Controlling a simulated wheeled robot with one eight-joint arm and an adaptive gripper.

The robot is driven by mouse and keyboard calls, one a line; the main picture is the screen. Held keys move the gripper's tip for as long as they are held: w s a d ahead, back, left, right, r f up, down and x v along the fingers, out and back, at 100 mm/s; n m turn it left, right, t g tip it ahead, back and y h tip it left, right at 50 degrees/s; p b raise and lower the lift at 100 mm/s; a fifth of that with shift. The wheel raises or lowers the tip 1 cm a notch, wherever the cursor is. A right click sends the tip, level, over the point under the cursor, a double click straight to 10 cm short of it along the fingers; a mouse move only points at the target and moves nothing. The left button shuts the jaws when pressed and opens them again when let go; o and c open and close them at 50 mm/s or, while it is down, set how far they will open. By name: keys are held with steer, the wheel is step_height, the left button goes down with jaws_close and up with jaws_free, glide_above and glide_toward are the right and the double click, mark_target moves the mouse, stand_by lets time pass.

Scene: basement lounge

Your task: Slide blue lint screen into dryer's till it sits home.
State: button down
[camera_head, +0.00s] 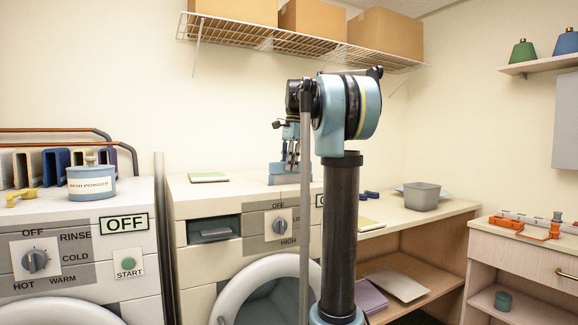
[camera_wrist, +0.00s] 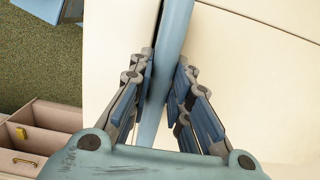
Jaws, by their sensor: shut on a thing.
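The blue lint screen (camera_wrist: 174,50) shows edge-on in the wrist view as a long narrow strip between my fingers. My gripper (camera_wrist: 165,85) is shut on it from both sides. In the head view my gripper (camera_head: 288,132) points down over the back of the dryer top, with the screen (camera_head: 282,169) below it. The dryer (camera_head: 190,203) stands mid-picture with a pale top. My arm hides part of its front. I cannot tell whether the screen's lower end is inside a slot or above the top.
A green-and-white flat item (camera_head: 208,177) lies on the dryer top at left. The washer (camera_head: 85,235) with a wash powder tub (camera_head: 91,184) stands further left. A wire shelf (camera_head: 290,42) with boxes hangs above. A grey bin (camera_head: 422,196) stands on the right counter.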

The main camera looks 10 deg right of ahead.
steer(key=shift+f, duration=0.85)
steer(key=c, duration=1.4)
jaws_free()
steer(key=r, duration=0.4)
steer(key=d+r, duration=0.1)
steer(key=r, duration=0.6)
steer(key=shift+w+d+r, duration=0.15)
steer(key=shift+w+r, duration=0.15)
steer(key=shift+r, duration=0.1)
